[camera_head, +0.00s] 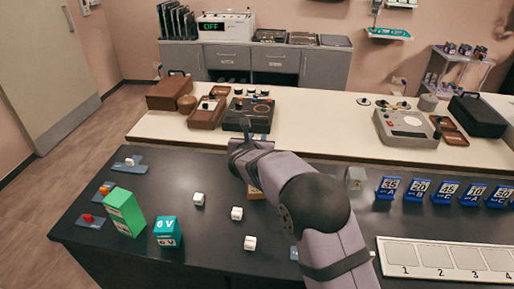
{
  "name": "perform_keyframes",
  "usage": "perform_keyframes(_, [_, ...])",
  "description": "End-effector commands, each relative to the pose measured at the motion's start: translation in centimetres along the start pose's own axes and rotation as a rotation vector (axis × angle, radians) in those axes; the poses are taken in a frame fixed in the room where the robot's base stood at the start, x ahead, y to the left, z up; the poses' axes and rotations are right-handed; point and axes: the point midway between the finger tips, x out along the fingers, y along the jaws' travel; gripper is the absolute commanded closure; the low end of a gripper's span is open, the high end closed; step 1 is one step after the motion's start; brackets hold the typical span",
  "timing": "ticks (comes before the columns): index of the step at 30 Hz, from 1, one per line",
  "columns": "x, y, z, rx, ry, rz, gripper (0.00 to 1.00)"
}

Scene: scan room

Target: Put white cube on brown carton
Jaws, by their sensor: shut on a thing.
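Three small white cubes lie apart on the dark table: one at the left (198,199), one in the middle (237,213) and one nearer the front (250,243). A small tan-brown box (255,193), perhaps the brown carton, is mostly hidden behind my arm. My gripper (246,128) is at the far end of my arm, beyond these cubes, near the dark table's back edge as seen here. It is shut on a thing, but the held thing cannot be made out.
A green box (124,211) and a teal "6 V" block (167,231) stand at the left, near small switches (90,221). A greyish block (355,178) and blue numbered blocks (419,189) stand at the right. A numbered white tray (450,262) lies at the front right.

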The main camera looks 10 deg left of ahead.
Motion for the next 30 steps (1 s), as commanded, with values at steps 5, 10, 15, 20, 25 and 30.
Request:
perform_keyframes(5, [0.9, -0.1, -2.2, -0.004, 0.003, -0.002, 0.98])
perform_keyframes(10, [1.3, 0.0, -3.1, -0.002, 0.001, 0.000, 0.98])
perform_keyframes(15, [1.2, 0.0, -3.1, -0.001, 0.001, 0.000, 0.98])
perform_keyframes(20, [1.3, 0.0, -3.3, -0.001, 0.001, 0.000, 0.98])
perform_keyframes(25, [1.4, 0.0, -3.3, -0.001, 0.001, 0.000, 0.58])
perform_keyframes(30, [1.4, 0.0, -3.3, -0.001, 0.001, 0.000, 0.58])
